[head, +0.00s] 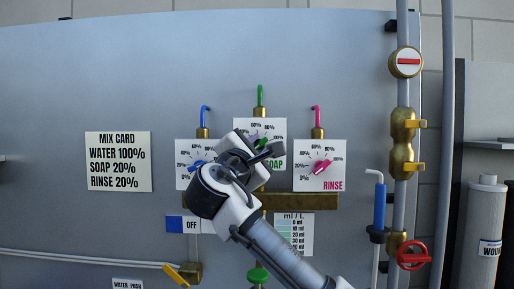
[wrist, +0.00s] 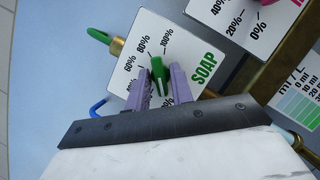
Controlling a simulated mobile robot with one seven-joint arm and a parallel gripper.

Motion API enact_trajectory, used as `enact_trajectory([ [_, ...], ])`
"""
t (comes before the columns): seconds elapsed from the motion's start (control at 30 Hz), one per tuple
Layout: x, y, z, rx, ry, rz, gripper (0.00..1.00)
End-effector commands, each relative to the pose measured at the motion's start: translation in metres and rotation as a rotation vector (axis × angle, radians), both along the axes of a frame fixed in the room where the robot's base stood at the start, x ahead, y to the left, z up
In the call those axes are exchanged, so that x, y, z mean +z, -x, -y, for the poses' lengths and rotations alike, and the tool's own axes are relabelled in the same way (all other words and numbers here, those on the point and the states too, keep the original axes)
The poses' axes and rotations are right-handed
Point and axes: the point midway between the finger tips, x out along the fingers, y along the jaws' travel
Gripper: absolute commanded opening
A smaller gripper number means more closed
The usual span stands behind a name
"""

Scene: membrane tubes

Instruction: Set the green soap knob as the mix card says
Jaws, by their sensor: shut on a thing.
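The mix card (head: 118,161) reads water 100%, soap 20%, rinse 20%. The green soap knob (wrist: 160,72) is on the white SOAP dial plate (wrist: 206,44), below a green tube on the panel. My gripper (wrist: 159,86) is shut on the knob, with one lavender finger on each side of it. In the head view my gripper (head: 262,150) covers much of the soap plate. The knob's pale end seems to face the 80% to 100% side in the wrist view, but I cannot tell the exact reading. The low marks are partly hidden by a finger.
A brass bar (head: 322,201) runs beneath. An OFF sign (head: 191,225), an ml/L chart (head: 294,241) and a red valve wheel (head: 413,255) are lower.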

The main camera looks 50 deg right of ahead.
Motion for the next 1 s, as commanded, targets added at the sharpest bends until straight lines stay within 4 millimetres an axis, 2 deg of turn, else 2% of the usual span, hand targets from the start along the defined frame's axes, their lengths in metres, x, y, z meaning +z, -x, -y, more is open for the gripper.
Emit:
enact_trajectory([
  [0.33, -0.0015, -0.0013, -0.0003, 0.002, -0.066, 0.078, 0.00],
  [1.0, 0.0019, -0.0020, -0.0008, -0.001, -0.370, 0.455, 0.00],
])
